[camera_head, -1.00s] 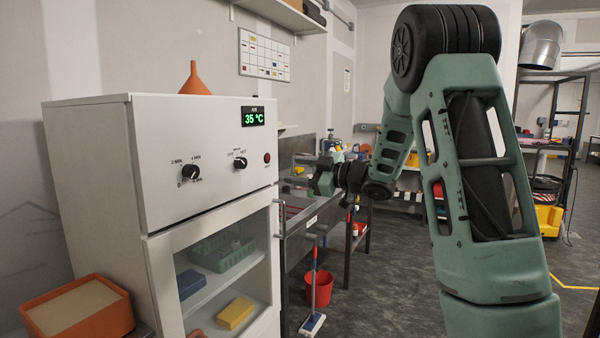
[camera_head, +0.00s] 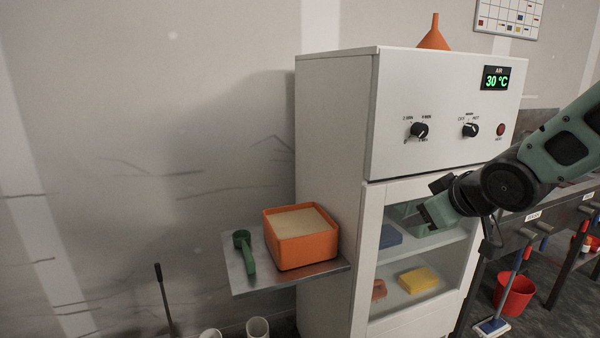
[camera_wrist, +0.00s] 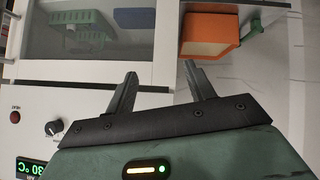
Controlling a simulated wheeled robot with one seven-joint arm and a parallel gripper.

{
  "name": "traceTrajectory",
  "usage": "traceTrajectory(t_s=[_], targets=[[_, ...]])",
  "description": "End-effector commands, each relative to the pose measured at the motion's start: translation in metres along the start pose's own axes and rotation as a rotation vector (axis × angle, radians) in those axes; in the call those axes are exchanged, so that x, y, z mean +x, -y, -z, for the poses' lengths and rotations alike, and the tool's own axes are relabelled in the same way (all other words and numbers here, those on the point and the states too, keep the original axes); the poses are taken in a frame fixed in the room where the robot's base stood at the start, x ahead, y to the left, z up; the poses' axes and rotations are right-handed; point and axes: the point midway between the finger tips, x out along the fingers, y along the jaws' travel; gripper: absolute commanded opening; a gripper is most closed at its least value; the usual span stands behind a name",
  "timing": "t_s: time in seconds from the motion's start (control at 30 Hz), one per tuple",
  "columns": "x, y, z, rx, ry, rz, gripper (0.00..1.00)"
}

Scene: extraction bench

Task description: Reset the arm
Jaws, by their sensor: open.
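My gripper (camera_head: 432,212) is in front of the upper part of the white cabinet's glass door in the head view, to the right of the door's left edge. In the wrist view my gripper (camera_wrist: 163,88) shows two fingers set apart with nothing between them. The white cabinet (camera_head: 335,150) stands against the wall with its door shut. Its display (camera_head: 495,78) reads 30 °C. Its front panel carries two black knobs and a red button.
An orange bin (camera_head: 300,250) of pale material and a green scoop (camera_head: 244,252) sit on a side shelf. An orange funnel (camera_head: 434,36) stands on the cabinet. Inside are a yellow block (camera_head: 418,280) and a blue one (camera_head: 390,236). A red bucket (camera_head: 515,294) stands at right.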

Motion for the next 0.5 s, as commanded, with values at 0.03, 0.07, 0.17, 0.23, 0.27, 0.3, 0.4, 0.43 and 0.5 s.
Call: traceTrajectory(t_s=[0.03,0.07,0.17,0.23,0.27,0.3,0.4,0.43,0.5], targets=[[-0.009,0.037,-0.012,-0.002,0.078,0.048,0.54],[-0.014,0.056,-0.021,-0.001,0.128,0.073,0.54],[-0.04,0.115,-0.056,-0.009,0.299,0.155,0.54],[-0.063,0.15,-0.082,-0.024,0.414,0.207,0.54],[-0.073,0.163,-0.092,-0.032,0.461,0.228,0.54],[-0.086,0.177,-0.105,-0.042,0.518,0.252,0.54],[-0.117,0.205,-0.134,-0.07,0.641,0.301,0.54],[-0.124,0.21,-0.141,-0.077,0.671,0.312,0.54],[-0.138,0.22,-0.152,-0.09,0.723,0.331,0.54]])
